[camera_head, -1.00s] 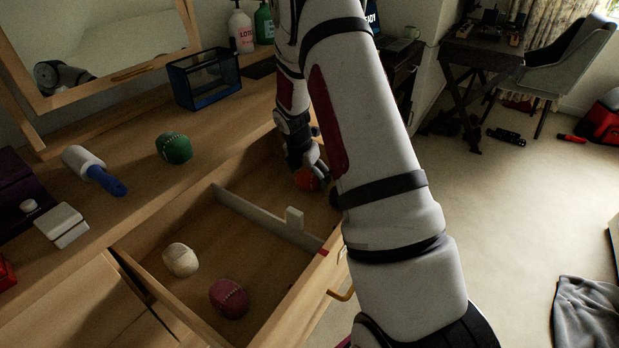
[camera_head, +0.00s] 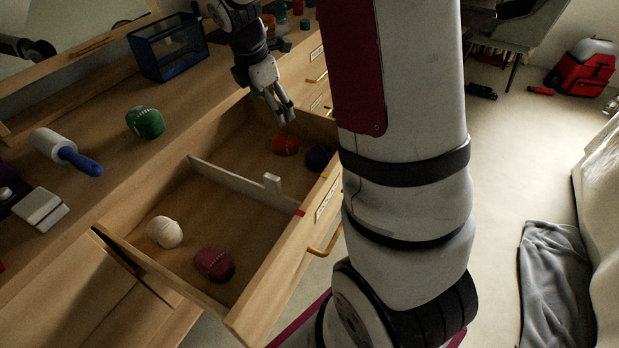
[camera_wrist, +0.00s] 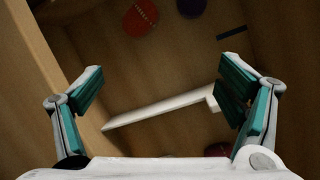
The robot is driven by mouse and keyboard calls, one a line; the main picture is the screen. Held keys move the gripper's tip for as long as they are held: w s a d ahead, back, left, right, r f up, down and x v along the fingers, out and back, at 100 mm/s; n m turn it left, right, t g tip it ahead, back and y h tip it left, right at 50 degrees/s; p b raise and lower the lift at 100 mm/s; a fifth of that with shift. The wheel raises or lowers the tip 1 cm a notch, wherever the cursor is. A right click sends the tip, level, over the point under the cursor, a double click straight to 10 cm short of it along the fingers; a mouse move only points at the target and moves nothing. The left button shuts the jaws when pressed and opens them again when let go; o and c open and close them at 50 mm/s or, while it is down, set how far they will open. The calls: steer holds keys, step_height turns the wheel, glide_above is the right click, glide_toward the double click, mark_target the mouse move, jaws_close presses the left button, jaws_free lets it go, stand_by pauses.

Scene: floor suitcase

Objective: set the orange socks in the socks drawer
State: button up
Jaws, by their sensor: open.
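The orange socks (camera_head: 285,145), a rolled ball, lie on the floor of the open drawer (camera_head: 240,300), in its far compartment beyond the white divider (camera_head: 228,183). They also show at the top of the wrist view (camera_wrist: 140,18). My gripper (camera_head: 285,117) is above the far compartment, apart from the orange socks. In the wrist view its teal-padded fingers (camera_wrist: 165,95) are spread wide with nothing between them.
A cream ball (camera_head: 164,232) and a maroon ball (camera_head: 214,262) lie in the near compartment. On the dresser top are a green ball (camera_head: 145,122), a lint roller (camera_head: 65,152) and a dark glass box (camera_head: 168,48).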

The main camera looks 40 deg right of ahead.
steer(key=s+a+r+m, duration=0.5)
steer(key=s+a+r, duration=0.1)
steer(key=s+r, duration=0.25)
steer(key=s+a+m+y, duration=0.1)
steer(key=s+a+m, duration=0.2)
steer(key=s, duration=0.5)
steer(key=s+a+r+m+y, duration=0.1)
steer(key=s+a+m, duration=0.3)
steer(key=s, duration=0.4)
steer(key=s+a+r+m+y, duration=0.1)
steer(key=s+a+m, duration=0.2)
steer(key=s+m, duration=0.2)
steer(key=s, duration=0.3)
steer(key=shift+a, duration=0.35)
step_height(320, 180, up, 16)
steer(key=t+p, duration=0.3)
steer(key=p, duration=1.1)
steer(key=shift+d, duration=0.1)
